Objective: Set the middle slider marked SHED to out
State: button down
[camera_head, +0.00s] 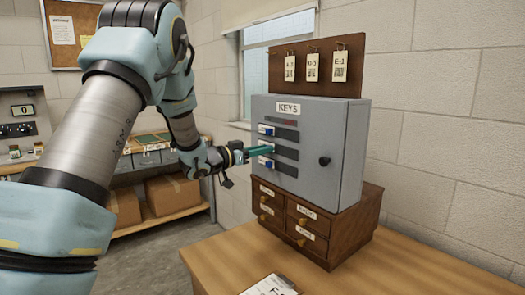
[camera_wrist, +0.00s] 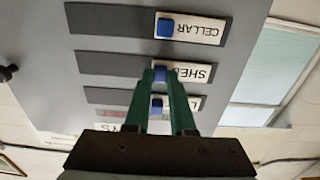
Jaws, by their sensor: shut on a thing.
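The grey key cabinet marked KEYS (camera_head: 330,155) stands on a small wooden drawer unit. Its front has three dark horizontal slots with blue sliders and white label plates. The middle slider marked SHED (camera_wrist: 160,74) has its blue knob between my green fingertips. My gripper (camera_head: 267,150) reaches the cabinet from the left and is shut on that knob; it also shows in the wrist view (camera_wrist: 162,77). The fingers partly hide the SHED plate. All three sliders sit at the left ends of their slots in the head view. The wrist view is upside down.
The CELLAR slider (camera_wrist: 165,28) and another slider (camera_wrist: 156,104) lie close on either side of my fingers. Tags hang on a wooden board (camera_head: 318,68) above the cabinet. A clipboard (camera_head: 270,286) lies on the wooden table (camera_head: 400,265), which is clear at right.

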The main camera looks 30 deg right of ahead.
jog(key=s+b, duration=0.1)
jog(key=s, duration=0.2)
jog(key=s+d+b, duration=0.1)
jog(key=s, duration=0.2)
jog(key=s+b, duration=0.1)
jog(key=s, duration=0.2)
jog(key=shift+s+d, duration=0.1)
jog(key=shift+d, duration=0.3)
jog(key=shift+s, duration=0.1)
jog(key=c, duration=0.8)
grip_release()
jog(key=shift+o, duration=0.2)
jog(key=shift+a, duration=0.2)
jog(key=s+a+b, duration=0.2)
jog(key=a+b, duration=0.1)
jog(key=a, duration=0.7)
jog(key=shift+w+a, duration=0.1)
jog(key=shift+a, duration=0.05)
